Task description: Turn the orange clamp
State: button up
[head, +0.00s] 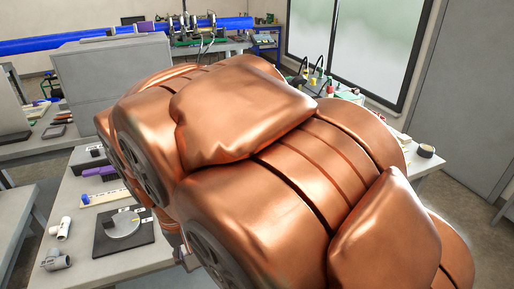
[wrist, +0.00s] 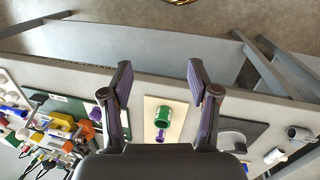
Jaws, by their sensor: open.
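In the wrist view, an orange part (wrist: 87,131), which may be the orange clamp, stands at the left among yellow, blue and black pieces on a dark green board. Its exact shape is too small to tell. My gripper (wrist: 160,70) is open and empty, its two dark fingers well apart. It is to the right of the orange part and does not touch it. In the head view, my large copper-coloured arm covers the middle, and I can make out neither the gripper nor the orange part.
Between and below the fingers, a green ring-like piece (wrist: 164,116) lies on a cream board (wrist: 151,103). A dark plate with a grey disc (head: 123,230) and a white pipe fitting (head: 61,228) sit on the table. A blue pipe (head: 85,42) crosses the back bench.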

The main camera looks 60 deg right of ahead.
jog(key=w+d+r+m+g+h, duration=0.15)
jog(key=w+d+m, duration=0.4)
jog(key=d, duration=0.65)
jog(key=w+d+m+g+h, duration=0.1)
jog(key=w+d+m+h, duration=0.35)
jog(key=d, duration=0.85)
jog(key=w+d+r+m+g, duration=0.1)
jog(key=w+d+m, duration=0.5)
jog(key=d+m, duration=0.45)
jog(key=shift+n, duration=0.55)
jog(key=p+x, duration=0.1)
jog(key=x, duration=0.1)
jog(key=p+x, duration=0.1)
jog(key=x, duration=0.2)
jog(key=d+x, duration=0.1)
jog(key=x, duration=0.2)
jog(key=shift+d+r+p, duration=0.1)
jog(key=shift+r+p, duration=0.15)
jog(key=shift+p, duration=0.15)
grip_shut()
